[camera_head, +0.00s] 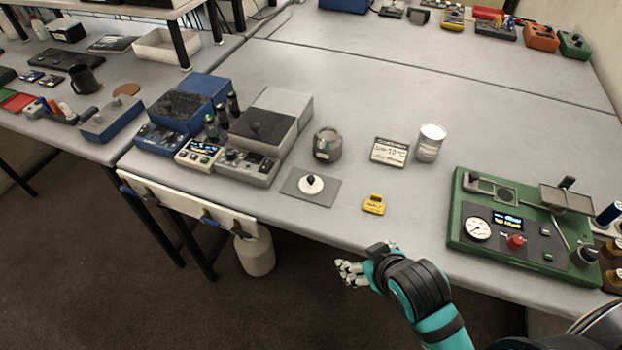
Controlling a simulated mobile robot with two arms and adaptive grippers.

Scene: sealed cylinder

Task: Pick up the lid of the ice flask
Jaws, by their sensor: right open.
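A white round lid with a black knob (311,184), which looks like the flask lid, lies on a grey square mat (325,196) near the table's front edge. A grey round open-topped vessel (327,146), likely the ice flask, stands just behind the mat. My right gripper (346,272) is open and empty. It appears in front of the table's front edge, below and to the right of the lid in the picture, apart from it. My left gripper is not in view.
A green instrument panel (466,232) is at right, grey and blue devices (247,168) at left.

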